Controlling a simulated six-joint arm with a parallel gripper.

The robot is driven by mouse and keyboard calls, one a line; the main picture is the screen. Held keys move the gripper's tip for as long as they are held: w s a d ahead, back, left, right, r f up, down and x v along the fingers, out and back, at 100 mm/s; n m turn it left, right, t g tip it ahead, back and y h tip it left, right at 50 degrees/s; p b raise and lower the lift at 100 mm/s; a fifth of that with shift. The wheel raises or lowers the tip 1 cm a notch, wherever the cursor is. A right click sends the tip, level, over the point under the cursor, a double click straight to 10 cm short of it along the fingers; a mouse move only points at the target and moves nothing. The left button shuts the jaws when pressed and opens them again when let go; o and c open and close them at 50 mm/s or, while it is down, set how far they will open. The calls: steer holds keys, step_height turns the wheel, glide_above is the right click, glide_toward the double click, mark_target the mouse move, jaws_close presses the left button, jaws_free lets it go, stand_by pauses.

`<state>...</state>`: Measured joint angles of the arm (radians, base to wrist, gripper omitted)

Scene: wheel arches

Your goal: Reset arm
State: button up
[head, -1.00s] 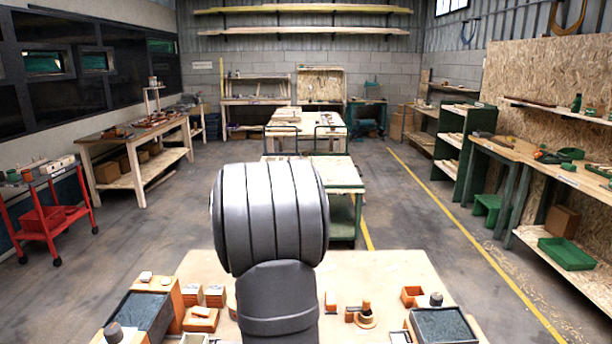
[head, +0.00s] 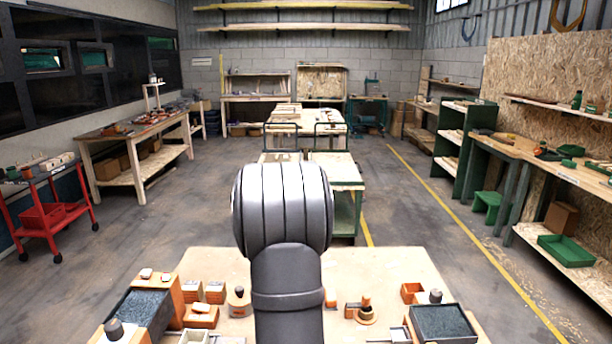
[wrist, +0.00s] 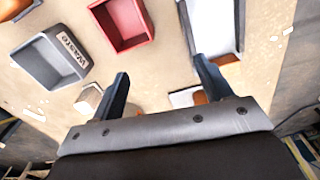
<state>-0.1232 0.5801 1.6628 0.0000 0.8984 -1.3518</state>
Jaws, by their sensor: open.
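My gripper (wrist: 160,92) shows in the wrist view with its two dark fingers wide apart and nothing between them. It hangs above the pale worktable (head: 385,270). In the head view my own arm stands up in the middle and hides the centre of the table; the gripper does not show there.
Dark-topped boxes stand at the table's left (head: 138,308) and right (head: 443,322) front. Small wooden blocks (head: 204,310) and an orange box (head: 411,292) sit near them. A cart (head: 338,172) stands behind the table.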

steer(key=shift+w+a+f, duration=0.2)
steer(key=shift+a+f, duration=0.1)
steer(key=shift+a, duration=0.2)
steer(key=shift+w+a+f, duration=0.15)
steer(key=shift+a+f, duration=0.15)
steer(key=shift+a, duration=0.2)
steer(key=shift+c, duration=0.4)
stand_by(1.3)
